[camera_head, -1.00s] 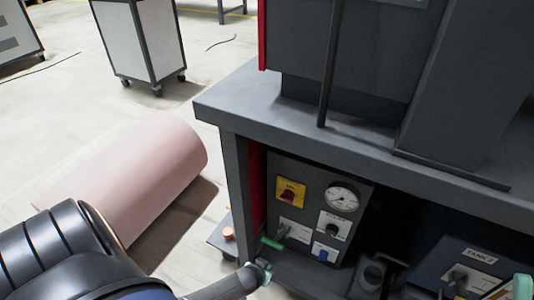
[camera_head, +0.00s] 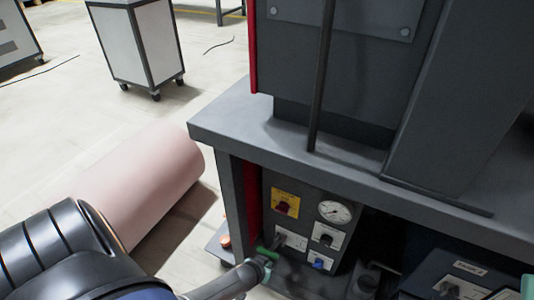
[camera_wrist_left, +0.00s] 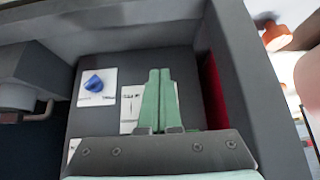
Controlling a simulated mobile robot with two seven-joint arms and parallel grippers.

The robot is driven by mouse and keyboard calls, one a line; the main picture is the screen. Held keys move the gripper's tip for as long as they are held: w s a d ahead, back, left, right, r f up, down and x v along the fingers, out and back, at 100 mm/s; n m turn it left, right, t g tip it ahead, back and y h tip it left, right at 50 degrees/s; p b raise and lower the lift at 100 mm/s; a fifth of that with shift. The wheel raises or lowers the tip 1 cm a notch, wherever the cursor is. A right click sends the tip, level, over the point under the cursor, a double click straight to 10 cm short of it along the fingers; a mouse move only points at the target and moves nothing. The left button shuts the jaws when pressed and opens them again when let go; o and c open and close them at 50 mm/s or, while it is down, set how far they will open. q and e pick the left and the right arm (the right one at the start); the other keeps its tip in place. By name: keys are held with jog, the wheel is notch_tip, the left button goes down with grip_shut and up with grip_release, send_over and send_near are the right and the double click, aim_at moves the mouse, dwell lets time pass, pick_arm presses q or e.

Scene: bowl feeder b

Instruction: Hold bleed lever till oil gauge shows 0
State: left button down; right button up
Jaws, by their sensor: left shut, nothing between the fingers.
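The oil gauge (camera_head: 335,211) is a round white dial on the grey control panel under the bench; its needle is too small to read. Left of and below it, a dark lever (camera_head: 280,240) sits on a white plate, apparently the bleed lever; its label is unreadable. My left gripper (camera_head: 264,252) has green fingers, shut and empty, in front of the panel's lower left near that lever. I cannot tell whether they touch it. The left wrist view shows the fingers (camera_wrist_left: 155,100) together, covering part of a white plate. A green piece (camera_head: 527,286) at the right edge looks like my right gripper, mostly cut off.
The panel also has a red switch on a yellow plate (camera_head: 286,203), a black knob (camera_head: 326,240) and a blue knob (camera_wrist_left: 93,82). The bench top (camera_head: 235,118) overhangs it. A side wall (camera_wrist_left: 245,90) stands close beside the fingers. A second box (camera_head: 450,272) is at right.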

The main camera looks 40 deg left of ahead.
pick_arm(q)
jog(key=p+v, duration=0.4)
jog(key=v, duration=0.4)
jog(key=shift+r, duration=0.45)
pick_arm(e)
notch_tip(320, 180, up, 6)
jog(key=n, duration=0.1)
jog(key=shift+s+d+y, duration=0.3)
jog(key=shift+s+d, duration=0.05)
pick_arm(q)
jog(key=shift+a+f, duration=0.1)
